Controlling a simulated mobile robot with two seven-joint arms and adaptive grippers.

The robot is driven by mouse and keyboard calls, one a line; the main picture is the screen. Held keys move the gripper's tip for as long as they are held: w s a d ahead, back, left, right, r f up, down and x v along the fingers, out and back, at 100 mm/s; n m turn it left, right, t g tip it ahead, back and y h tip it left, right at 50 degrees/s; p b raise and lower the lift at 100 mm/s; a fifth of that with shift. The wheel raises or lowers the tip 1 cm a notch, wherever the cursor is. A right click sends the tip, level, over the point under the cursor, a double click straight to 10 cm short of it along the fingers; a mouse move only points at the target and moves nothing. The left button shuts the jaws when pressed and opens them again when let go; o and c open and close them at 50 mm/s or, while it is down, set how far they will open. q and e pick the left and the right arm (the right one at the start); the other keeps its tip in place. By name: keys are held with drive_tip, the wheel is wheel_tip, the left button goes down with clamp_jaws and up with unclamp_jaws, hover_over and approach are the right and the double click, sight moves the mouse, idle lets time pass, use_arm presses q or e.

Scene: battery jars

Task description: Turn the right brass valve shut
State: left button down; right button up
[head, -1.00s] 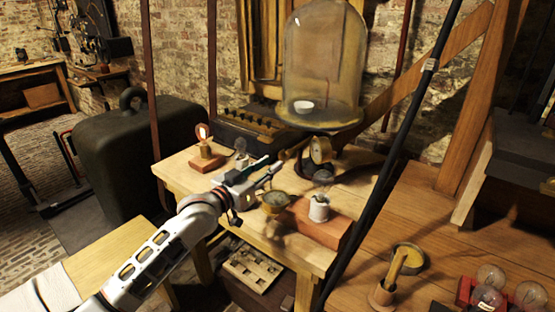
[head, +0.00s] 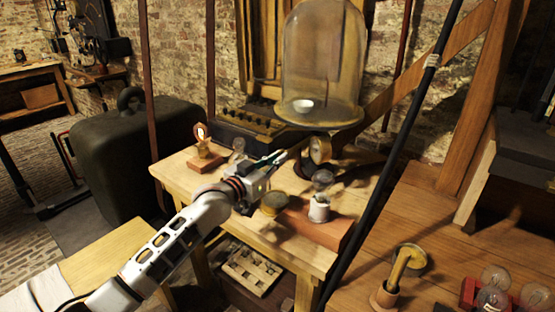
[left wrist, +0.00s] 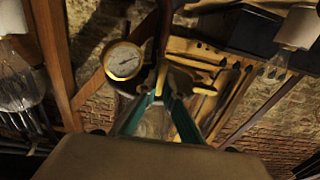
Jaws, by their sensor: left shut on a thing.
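My left gripper (head: 284,156) reaches over the small wooden table to the base of the glass bell jar (head: 325,65). In the left wrist view its green fingers (left wrist: 160,100) are close around a brass piece (left wrist: 160,78), which looks like the valve's handle. The handle is small and partly hidden by the fingers, so its angle is hard to read. A round brass gauge (head: 319,149) stands just right of the fingertips. It also shows left of the fingers in the left wrist view (left wrist: 123,60). My right gripper is out of view.
A lit bulb on a wooden block (head: 206,146) stands at the table's left. A white jar (head: 319,209) and a brass-rimmed round piece (head: 273,203) are below the gripper. A dark slanted pole (head: 385,190) crosses the right side.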

use_arm(q)
drive_tip(key=shift+m, duration=0.3)
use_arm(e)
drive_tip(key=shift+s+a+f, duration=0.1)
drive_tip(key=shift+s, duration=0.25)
use_arm(q)
drive_tip(key=m+p, duration=0.1)
drive_tip(key=m, duration=0.4)
drive_tip(key=m+p, duration=0.1)
drive_tip(key=m, duration=0.5)
drive_tip(key=m+p, duration=0.1)
drive_tip(key=m, duration=0.5)
drive_tip(key=shift+s+d+f+p, duration=0.2)
drive_tip(key=shift+f+p, duration=0.1)
drive_tip(key=shift+p, duration=0.1)
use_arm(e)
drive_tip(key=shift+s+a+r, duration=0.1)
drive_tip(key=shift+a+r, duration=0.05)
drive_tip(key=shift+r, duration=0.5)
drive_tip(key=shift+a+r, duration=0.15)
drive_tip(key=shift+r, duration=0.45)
use_arm(q)
drive_tip(key=shift+m, duration=0.3)
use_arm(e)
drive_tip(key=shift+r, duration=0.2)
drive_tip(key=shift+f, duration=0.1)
